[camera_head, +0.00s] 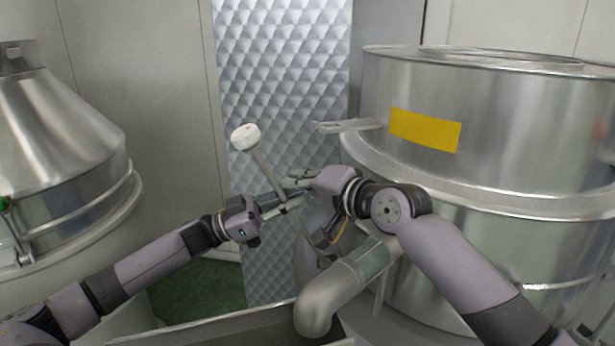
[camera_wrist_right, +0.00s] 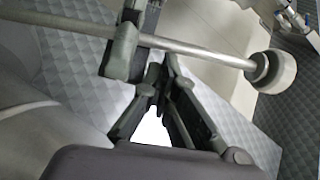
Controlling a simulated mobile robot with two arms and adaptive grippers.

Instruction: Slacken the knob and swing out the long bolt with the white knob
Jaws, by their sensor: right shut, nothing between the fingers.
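The long bolt (camera_head: 272,180) has a round white knob (camera_head: 245,137) on its upper end. It leans up to the left, away from the forked metal bracket (camera_head: 348,125) on the steel tank. My left gripper (camera_head: 290,204) is at the shaft below the knob; whether its fingers clamp the shaft is unclear. My right gripper (camera_head: 298,179) is shut and empty close to the shaft. In the right wrist view its closed fingers (camera_wrist_right: 158,82) are below the shaft (camera_wrist_right: 200,52), with a dark finger (camera_wrist_right: 122,52) across the shaft and the knob (camera_wrist_right: 273,72) at right.
The large steel tank (camera_head: 480,180) with a yellow label (camera_head: 425,130) fills the right side. A pipe elbow (camera_head: 330,295) stands below the grippers. Another steel vessel (camera_head: 60,140) is at left. A quilted metal panel (camera_head: 285,60) is behind the knob, with open room around it.

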